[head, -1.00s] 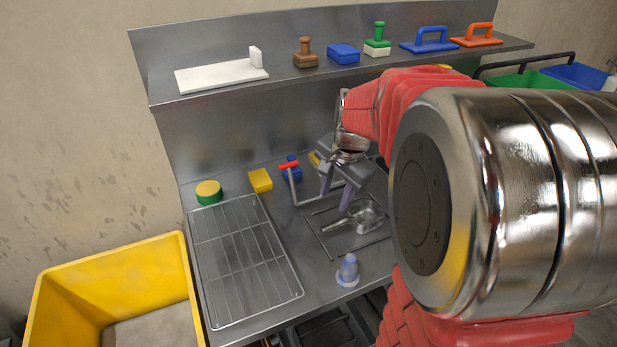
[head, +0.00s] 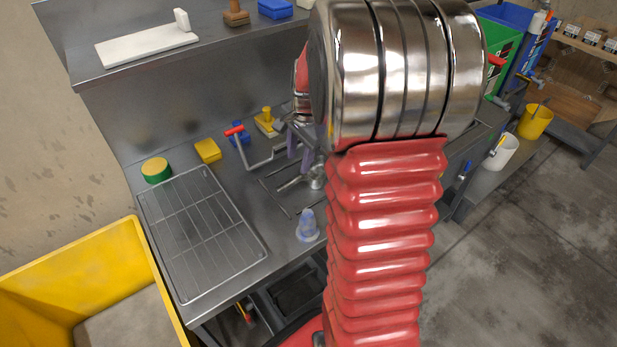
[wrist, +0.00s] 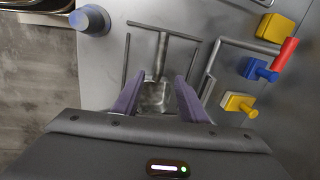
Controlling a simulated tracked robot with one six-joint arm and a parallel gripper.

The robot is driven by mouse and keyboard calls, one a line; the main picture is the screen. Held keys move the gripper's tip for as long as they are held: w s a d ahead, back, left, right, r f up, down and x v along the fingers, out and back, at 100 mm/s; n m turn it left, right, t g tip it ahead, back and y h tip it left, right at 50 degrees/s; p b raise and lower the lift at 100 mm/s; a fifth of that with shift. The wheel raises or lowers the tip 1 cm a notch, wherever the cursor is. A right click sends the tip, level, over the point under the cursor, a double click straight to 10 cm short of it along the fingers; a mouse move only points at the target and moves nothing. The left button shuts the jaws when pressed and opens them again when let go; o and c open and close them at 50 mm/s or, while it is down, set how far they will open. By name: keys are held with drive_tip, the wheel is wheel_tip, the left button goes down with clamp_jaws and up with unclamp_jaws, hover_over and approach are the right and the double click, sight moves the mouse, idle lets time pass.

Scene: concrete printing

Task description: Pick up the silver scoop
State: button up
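The silver scoop (wrist: 158,82) lies on the steel bench. In the wrist view its handle points away from my gripper and its bowl lies between the fingers in the picture. In the head view the scoop's handle and part of its bowl (head: 315,180) show; my arm hides the rest. My gripper (wrist: 158,84) is open, with its two purple fingers spread either side of the bowl. I cannot tell how far the fingertips are above the bench. In the head view the fingers (head: 299,156) are partly hidden by my arm.
Thin bars (wrist: 163,32) frame the scoop. A blue-grey cone (head: 307,226) stands near the bench's front edge. A red-handled bent tool (head: 246,150) and yellow and blue pieces lie behind. A wire rack (head: 205,230) is at left, beside a yellow bin (head: 150,262).

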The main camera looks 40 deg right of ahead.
sight(295, 178)
drive_tip(key=shift+w+f, duration=0.2)
drive_tip(key=shift+f, duration=0.8)
drive_tip(key=shift+w+f, duration=0.15)
drive_tip(key=shift+f, duration=0.8)
drive_tip(key=shift+w+f, duration=0.2)
drive_tip(key=shift+f, duration=0.8)
drive_tip(key=shift+f, duration=0.1)
drive_tip(key=shift+w+a+f, duration=0.1)
drive_tip(key=shift+w+f, duration=0.15)
drive_tip(key=shift+f, duration=1)
drive_tip(key=shift+w+f, duration=0.25)
drive_tip(key=shift+f, duration=0.95)
drive_tip(key=shift+c, duration=0.3)
clamp_jaws()
